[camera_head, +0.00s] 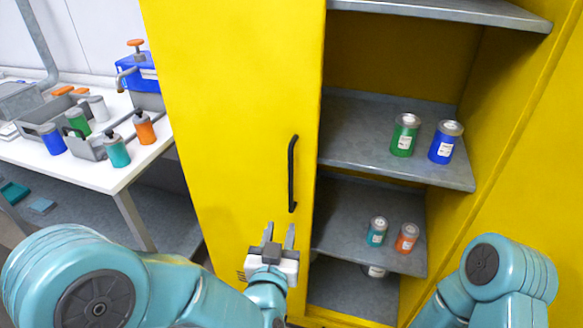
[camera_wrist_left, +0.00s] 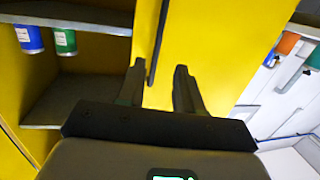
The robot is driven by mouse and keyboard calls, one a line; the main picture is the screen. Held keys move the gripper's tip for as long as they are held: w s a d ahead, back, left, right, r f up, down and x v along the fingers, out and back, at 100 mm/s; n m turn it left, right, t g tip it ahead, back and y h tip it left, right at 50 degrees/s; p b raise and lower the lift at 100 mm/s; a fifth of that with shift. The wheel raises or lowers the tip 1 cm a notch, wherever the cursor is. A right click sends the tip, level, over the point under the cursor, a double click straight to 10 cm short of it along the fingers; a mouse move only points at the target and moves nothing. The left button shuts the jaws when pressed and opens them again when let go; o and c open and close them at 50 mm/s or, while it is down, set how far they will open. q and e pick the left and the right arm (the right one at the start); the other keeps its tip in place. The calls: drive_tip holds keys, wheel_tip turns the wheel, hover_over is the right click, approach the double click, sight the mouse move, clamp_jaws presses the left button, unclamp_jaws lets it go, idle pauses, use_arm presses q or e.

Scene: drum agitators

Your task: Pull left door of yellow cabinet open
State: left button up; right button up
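The yellow cabinet's left door (camera_head: 225,110) is a tall flat panel in the middle of the head view. It covers the left part of the cabinet; I cannot tell whether it is slightly ajar. Its black vertical bar handle (camera_head: 292,172) is near its right edge, and also shows in the left wrist view (camera_wrist_left: 158,40). My left gripper (camera_head: 279,232) is open and empty, just below the handle, fingers pointing towards the door. In the left wrist view (camera_wrist_left: 158,72) the handle's end lies near the gap between the fingertips, not clasped. My right gripper is out of view.
The cabinet's right part is open, showing grey shelves (camera_head: 350,135) with a green can (camera_head: 405,135), a blue can (camera_head: 445,142) and smaller cans below. A white table (camera_head: 95,172) with several cans and a blue box (camera_head: 140,75) stands to the left.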

sight(291, 176)
use_arm(q)
drive_tip(key=shift+t, duration=0.5)
drive_tip(key=w+r+p, duration=0.1)
drive_tip(key=w, duration=0.3)
drive_tip(key=w+d+r+p, duration=0.1)
drive_tip(key=w, duration=0.4)
drive_tip(key=w+d+r+p, duration=0.1)
drive_tip(key=w+p, duration=0.1)
drive_tip(key=w, duration=0.3)
drive_tip(key=shift+w, duration=0.25)
drive_tip(key=shift+w+d+f, duration=0.1)
drive_tip(key=shift+w+d, duration=0.05)
drive_tip(key=shift+w, duration=0.6)
clamp_jaws()
